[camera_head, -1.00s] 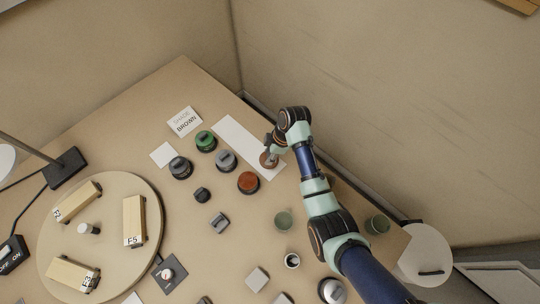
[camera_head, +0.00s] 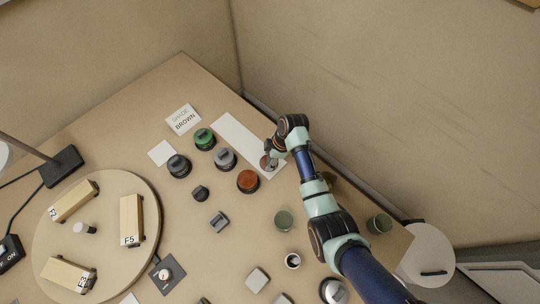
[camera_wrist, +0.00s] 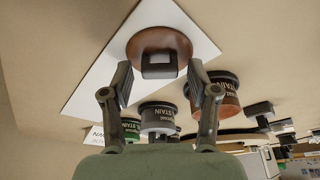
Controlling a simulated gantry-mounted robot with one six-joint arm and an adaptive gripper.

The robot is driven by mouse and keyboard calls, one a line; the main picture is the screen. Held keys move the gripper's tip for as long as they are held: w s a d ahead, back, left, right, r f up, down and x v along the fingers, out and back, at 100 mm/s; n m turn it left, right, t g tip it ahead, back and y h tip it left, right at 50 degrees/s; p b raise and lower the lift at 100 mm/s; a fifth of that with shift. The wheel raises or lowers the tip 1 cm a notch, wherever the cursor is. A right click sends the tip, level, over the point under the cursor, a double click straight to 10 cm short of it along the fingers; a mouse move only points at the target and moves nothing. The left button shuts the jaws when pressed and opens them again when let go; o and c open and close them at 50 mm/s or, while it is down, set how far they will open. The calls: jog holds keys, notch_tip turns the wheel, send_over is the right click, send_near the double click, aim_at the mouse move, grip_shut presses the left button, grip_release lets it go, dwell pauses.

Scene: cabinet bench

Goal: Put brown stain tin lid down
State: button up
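The brown stain tin lid (camera_head: 265,162) is a brown disc with a dark raised handle. It lies on the white strip (camera_head: 238,137), near the strip's front end; the wrist view shows the lid (camera_wrist: 143,42) flat on it, handle towards me. My gripper (camera_head: 271,156) is just over the lid. In the wrist view its fingers (camera_wrist: 160,82) stand apart on either side of the handle, with gaps and nothing between the tips. The brown stain tin (camera_head: 248,181) stands lidless beside the strip, its red-brown top showing; its label (camera_wrist: 226,89) is partly readable.
Grey (camera_head: 225,159), green (camera_head: 204,139) and dark (camera_head: 179,166) tins stand left of the strip. A shade card (camera_head: 183,119) reads BROWN. A round board (camera_head: 60,235) with wooden blocks is at left. Green cups (camera_head: 284,220) stand in front.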

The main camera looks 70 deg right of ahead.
jog(key=p+v, duration=0.4)
jog(key=v, duration=0.8)
jog(key=shift+r, duration=0.15)
jog(key=w+a+r+m+t+h, duration=0.1)
jog(key=w+a+r+t, duration=0.1)
jog(key=w+a+r, duration=0.35)
jog(key=w+a+r+t+h, duration=0.1)
jog(key=w+a+r, duration=0.2)
jog(key=w+a, duration=0.5)
jog(key=w+a+r+m+t+h, duration=0.1)
jog(key=w+a+r+t, duration=0.2)
jog(key=a, duration=0.7)
jog(key=s+a+r+m+t+y, duration=0.1)
jog(key=a+r, duration=0.5)
jog(key=a, duration=0.2)
jog(key=s+a+r+m+t, duration=0.1)
jog(key=s+a+r+t, duration=0.1)
jog(key=a+r, duration=0.4)
jog(key=a, duration=0.2)
jog(key=shift+a+t+y, duration=0.3)
jog(key=shift+a+y, duration=0.05)
jog(key=shift+y, duration=0.05)
